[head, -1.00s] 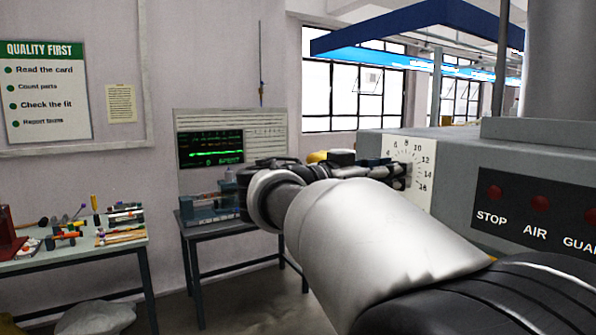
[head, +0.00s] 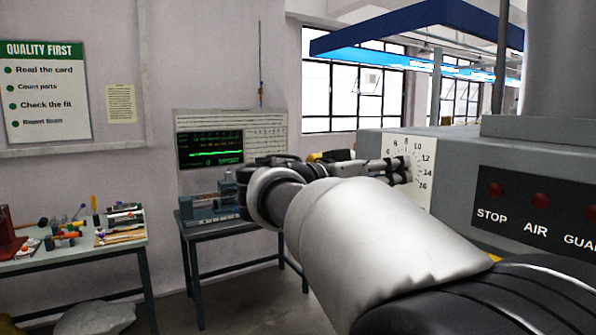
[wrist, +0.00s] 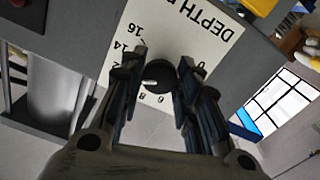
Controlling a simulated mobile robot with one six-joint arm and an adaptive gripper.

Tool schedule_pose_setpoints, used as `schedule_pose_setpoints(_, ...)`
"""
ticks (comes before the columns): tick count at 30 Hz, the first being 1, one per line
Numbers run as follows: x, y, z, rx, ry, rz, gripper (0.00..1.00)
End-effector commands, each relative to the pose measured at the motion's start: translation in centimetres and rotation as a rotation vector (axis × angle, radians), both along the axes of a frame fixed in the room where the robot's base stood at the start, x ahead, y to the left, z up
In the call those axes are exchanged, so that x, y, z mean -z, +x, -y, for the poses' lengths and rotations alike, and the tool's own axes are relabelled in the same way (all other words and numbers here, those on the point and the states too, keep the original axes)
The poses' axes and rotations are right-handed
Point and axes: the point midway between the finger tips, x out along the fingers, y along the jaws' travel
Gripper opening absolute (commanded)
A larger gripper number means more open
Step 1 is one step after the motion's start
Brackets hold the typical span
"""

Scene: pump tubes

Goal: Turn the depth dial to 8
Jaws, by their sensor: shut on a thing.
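The depth dial (wrist: 160,74) is a dark round knob on a white scale plate (wrist: 195,35), seen upside down in the wrist view. A pale mark on the knob points down and left in that view, roughly towards the 8 side; I cannot tell its exact reading. My gripper (wrist: 161,72) is shut on the knob, one finger on either side. In the head view my gripper (head: 398,171) reaches the scale plate (head: 424,199) on the grey machine's side and hides the knob. Some low numbers are hidden behind the fingers.
The grey machine (head: 460,165) has a dark panel with red STOP and AIR buttons (head: 540,200) to the right of the plate. A table with a blue fixture (head: 207,208) stands behind my arm. A bench with tools (head: 75,253) is at far left.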

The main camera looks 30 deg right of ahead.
Motion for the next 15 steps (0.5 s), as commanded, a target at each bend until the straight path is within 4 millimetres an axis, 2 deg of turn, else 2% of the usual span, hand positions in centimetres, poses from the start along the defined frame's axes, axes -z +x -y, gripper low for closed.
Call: schedule_pose_setpoints(15,-0.11,-0.08,0.02,0.001,-0.036,-0.489,0.06)
